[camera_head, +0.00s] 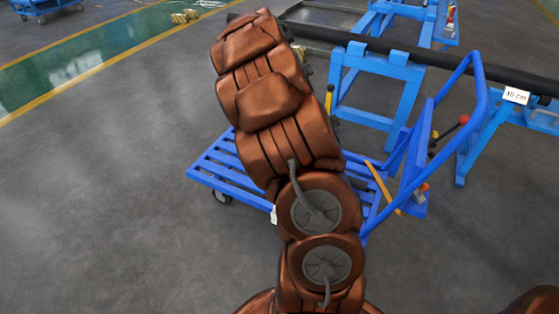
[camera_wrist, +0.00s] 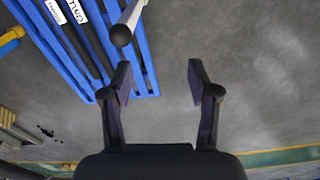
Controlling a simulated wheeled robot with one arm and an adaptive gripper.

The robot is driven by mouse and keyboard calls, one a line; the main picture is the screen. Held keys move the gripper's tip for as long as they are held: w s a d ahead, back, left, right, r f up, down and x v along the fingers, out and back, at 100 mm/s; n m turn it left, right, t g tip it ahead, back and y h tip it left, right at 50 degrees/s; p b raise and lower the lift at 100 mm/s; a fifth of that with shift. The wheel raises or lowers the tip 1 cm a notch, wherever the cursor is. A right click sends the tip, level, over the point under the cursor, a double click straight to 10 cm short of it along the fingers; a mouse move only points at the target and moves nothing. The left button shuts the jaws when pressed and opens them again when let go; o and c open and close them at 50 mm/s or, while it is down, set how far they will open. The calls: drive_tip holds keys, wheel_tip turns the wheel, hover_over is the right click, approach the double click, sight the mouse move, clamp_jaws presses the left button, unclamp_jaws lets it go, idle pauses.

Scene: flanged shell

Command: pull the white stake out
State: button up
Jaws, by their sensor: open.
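In the wrist view, a pale, whitish rod (camera_wrist: 133,12), which looks like the white stake, comes in from the top edge. It has a dark round end (camera_wrist: 120,36) over the blue slats. My gripper (camera_wrist: 160,72) is open, with nothing between its fingers. The rod's dark end is apart from the fingers, just beyond the left fingertip in the picture. The rod's far part is cut off by the frame. In the head view my arm covers the stake and my gripper.
The blue slatted cart (camera_head: 215,165) stands under my arm, with a blue tube handle (camera_head: 481,85) on its right. A long dark pipe (camera_head: 440,64) rests on blue stands (camera_head: 378,90) behind. Labelled dark bars (camera_wrist: 72,38) lie along the slats. Open floor lies left.

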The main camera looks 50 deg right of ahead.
drive_tip(key=shift+n+t, duration=0.4)
drive_tip(key=shift+n, duration=0.4)
drive_tip(key=d+f, duration=0.2)
drive_tip(key=f, duration=0.1)
drive_tip(key=w+d+f+b, duration=0.1)
drive_tip(key=d+f, duration=0.2)
drive_tip(key=f, duration=0.1)
drive_tip(key=w+d+f+b, duration=0.1)
drive_tip(key=d+f, duration=0.1)
drive_tip(key=f, duration=0.1)
drive_tip(key=shift+d+f, duration=0.15)
drive_tip(key=shift+w+f, duration=0.25)
drive_tip(key=shift+f, duration=1.6)
drive_tip(key=shift+w+f, duration=0.2)
drive_tip(key=shift+f, duration=1.65)
clamp_jaws()
drive_tip(key=shift+r, duration=0.15)
drive_tip(key=shift+r+p, duration=0.35)
drive_tip(key=shift+r, duration=4.5)
